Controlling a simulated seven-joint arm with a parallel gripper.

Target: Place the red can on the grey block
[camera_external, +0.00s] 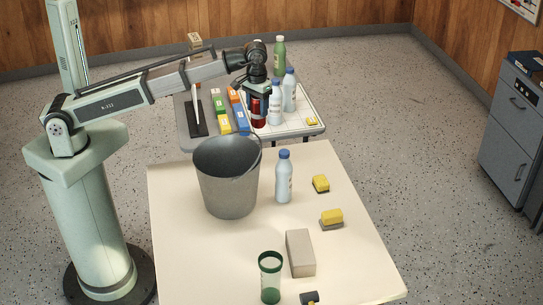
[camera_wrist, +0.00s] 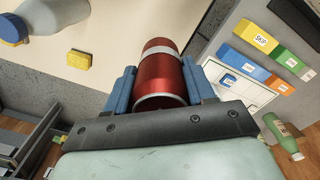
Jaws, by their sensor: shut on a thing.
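The red can (camera_wrist: 161,75) is between the two blue fingers of my gripper (camera_wrist: 162,88) in the wrist view, and the gripper is shut on it. In the external view my gripper (camera_external: 258,97) points down over the far table with the red can (camera_external: 259,112) in it. I cannot tell whether the can touches the surface there. The grey block (camera_external: 300,252) lies on the near table, toward its front, with nothing on it. It is well away from my gripper.
A tall grey bucket (camera_external: 228,178) and a white bottle (camera_external: 284,177) stand on the near table (camera_external: 190,265) between my gripper and the block. Yellow sponges (camera_external: 332,217) and a green-rimmed glass (camera_external: 270,279) are near the block. Bottles (camera_external: 289,90) and coloured boxes (camera_external: 219,108) crowd the far table.

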